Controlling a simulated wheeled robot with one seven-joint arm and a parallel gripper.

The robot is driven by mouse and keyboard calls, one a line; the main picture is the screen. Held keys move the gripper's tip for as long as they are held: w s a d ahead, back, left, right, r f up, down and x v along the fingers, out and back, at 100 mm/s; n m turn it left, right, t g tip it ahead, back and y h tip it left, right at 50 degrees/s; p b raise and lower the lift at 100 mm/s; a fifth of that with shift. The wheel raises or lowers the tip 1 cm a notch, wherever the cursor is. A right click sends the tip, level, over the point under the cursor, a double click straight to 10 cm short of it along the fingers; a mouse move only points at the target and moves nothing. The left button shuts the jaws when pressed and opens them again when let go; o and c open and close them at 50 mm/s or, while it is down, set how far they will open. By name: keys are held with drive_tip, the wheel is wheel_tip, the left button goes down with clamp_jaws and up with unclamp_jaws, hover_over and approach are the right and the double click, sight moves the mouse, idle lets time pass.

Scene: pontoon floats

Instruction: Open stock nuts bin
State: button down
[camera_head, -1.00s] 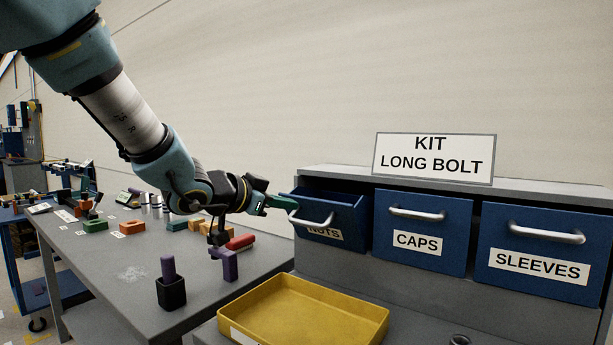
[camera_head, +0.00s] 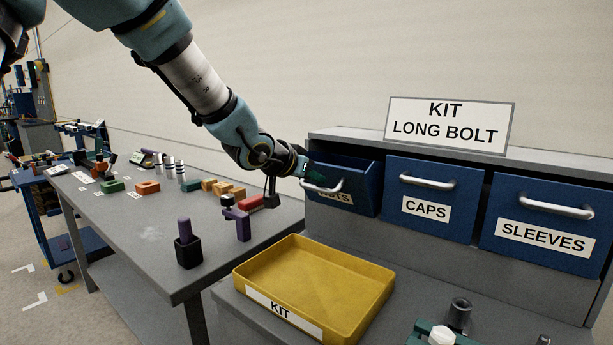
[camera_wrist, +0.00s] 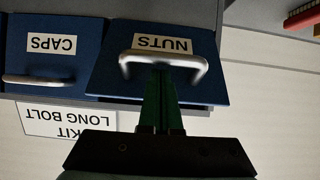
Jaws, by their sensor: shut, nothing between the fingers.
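The blue nuts bin (camera_head: 362,193) is at the left end of the bin row, its label partly covered by its silver handle (camera_head: 334,189). It is partly open: its front leans out from the cabinet, and a dark gap shows at its top. In the wrist view the nuts bin (camera_wrist: 105,82) appears upside down. My gripper (camera_head: 316,175) is at the bin's upper left. In the wrist view my gripper's green fingers (camera_wrist: 162,76) are together, with their tips at the middle of the handle (camera_wrist: 192,60). Whether they touch the bar is unclear.
The caps bin (camera_head: 428,203) and sleeves bin (camera_head: 545,230) are closed to the right. A yellow kit tray (camera_head: 315,280) lies below in front. The grey table (camera_head: 150,240) at left holds several coloured parts, including a purple peg in a black block (camera_head: 188,252).

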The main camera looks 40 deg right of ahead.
drive_tip(key=shift+w+d+f, duration=0.1)
drive_tip(key=shift+d+f, duration=0.15)
drive_tip(key=shift+d, duration=0.15)
drive_tip(key=shift+a+f+b, duration=0.15)
drive_tip(key=shift+f+b, duration=0.3)
drive_tip(key=shift+b, duration=0.55)
drive_tip(key=a+f+h+b, duration=0.1)
drive_tip(key=b, duration=0.2)
drive_tip(key=shift+s+f, duration=0.1)
drive_tip(key=shift+s, duration=0.1)
drive_tip(key=shift+s+a+f, duration=0.1)
drive_tip(key=shift+a+f, duration=0.2)
drive_tip(key=shift+a, duration=0.25)
